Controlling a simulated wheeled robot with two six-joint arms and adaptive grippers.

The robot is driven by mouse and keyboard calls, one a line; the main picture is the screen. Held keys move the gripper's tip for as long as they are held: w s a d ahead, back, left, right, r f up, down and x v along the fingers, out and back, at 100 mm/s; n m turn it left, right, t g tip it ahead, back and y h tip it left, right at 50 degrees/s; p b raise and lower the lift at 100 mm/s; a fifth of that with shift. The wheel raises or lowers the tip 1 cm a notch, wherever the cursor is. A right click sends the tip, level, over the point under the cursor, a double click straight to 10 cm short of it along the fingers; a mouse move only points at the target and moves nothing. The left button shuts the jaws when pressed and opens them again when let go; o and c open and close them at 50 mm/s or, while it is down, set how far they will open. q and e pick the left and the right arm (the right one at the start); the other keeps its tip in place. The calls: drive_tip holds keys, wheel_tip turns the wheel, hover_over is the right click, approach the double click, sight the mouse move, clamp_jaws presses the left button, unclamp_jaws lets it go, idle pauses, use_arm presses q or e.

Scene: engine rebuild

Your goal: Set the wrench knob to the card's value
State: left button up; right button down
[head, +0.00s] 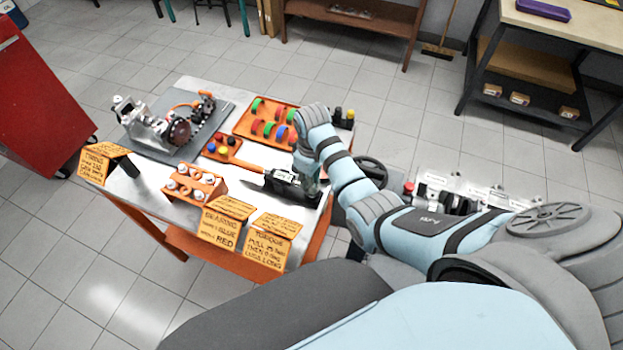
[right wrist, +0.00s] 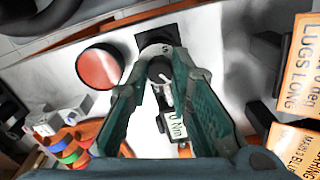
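The wrench lies on the metal-topped table, with an orange handle (head: 230,158) and a dark body (head: 285,183). In the right wrist view its dark round knob (right wrist: 159,72) shows a light pointer mark, and beside it a small display (right wrist: 178,126) reads what looks like "0 Nm", its front partly hidden. My right gripper (head: 306,180) is down at the wrench body. Its green fingers (right wrist: 160,66) stand apart on either side of the knob, with no clear contact. An orange torque card (head: 268,248) hangs at the table front, its value too small to read surely. My left gripper is not in view.
A bearing card (head: 226,222) and another orange card (head: 95,163) stand along the front edge. An orange tray (head: 262,132) with coloured rings, a small orange rack (head: 193,187) and an engine part (head: 155,125) share the table. A red disc (right wrist: 100,68) lies near the knob.

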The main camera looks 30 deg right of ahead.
drive_tip(key=shift+n, duration=0.4)
drive_tip(key=n, duration=0.3)
drive_tip(key=shift+n, duration=2)
drive_tip(key=c, duration=1.4)
unclamp_jaws()
drive_tip(key=shift+c, duration=0.2)
drive_tip(key=shift+r, duration=0.1)
